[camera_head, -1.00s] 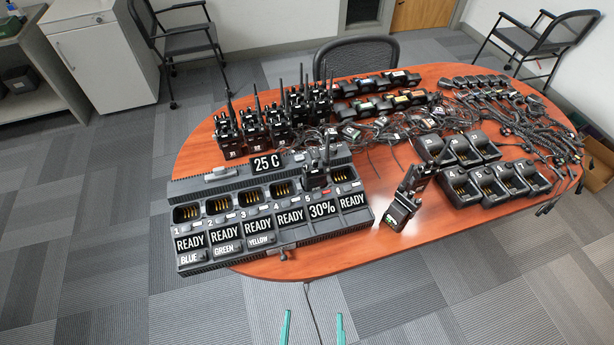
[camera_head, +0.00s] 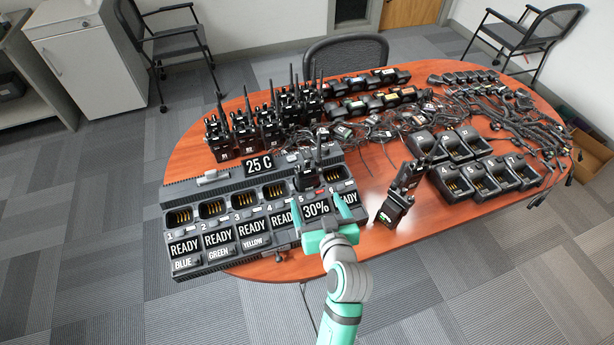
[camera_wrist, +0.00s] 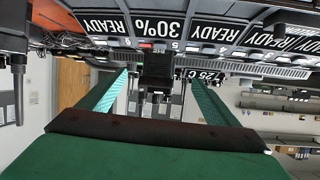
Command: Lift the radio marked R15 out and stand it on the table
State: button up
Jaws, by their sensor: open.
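A black radio (camera_head: 308,176) stands upright in slot 5 of the multi-slot charger (camera_head: 228,184), behind the 30% display; its mark is too small to read. My gripper (camera_head: 322,207) is open over the front of the charger, its fingers pointing toward this radio. In the wrist view, which is upside down, a dark radio body (camera_wrist: 157,68) shows between the two open fingers (camera_wrist: 160,88); I cannot tell whether they touch it. Another black radio (camera_head: 394,207) stands on the table (camera_head: 364,240) right of the charger.
Several radios (camera_head: 245,135) stand in a row behind the charger. Single chargers (camera_head: 455,187) and tangled cables (camera_head: 510,125) fill the right side.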

jog(key=n+y, duration=0.1)
jog(key=n, duration=0.1)
send_near(310, 173)
jog(key=w, duration=0.2)
jog(key=x, duration=0.6)
jog(key=shift+a+f, duration=0.25)
jog(key=shift+a, duration=0.15)
jog(key=x, duration=0.4)
jog(key=shift+w+f, duration=0.3)
jog(key=shift+w, duration=0.05)
jog(key=c, duration=1.5)
jog(key=shift+o, duration=0.2)
jog(key=shift+w+r, duration=0.1)
jog(key=shift+r, duration=0.05)
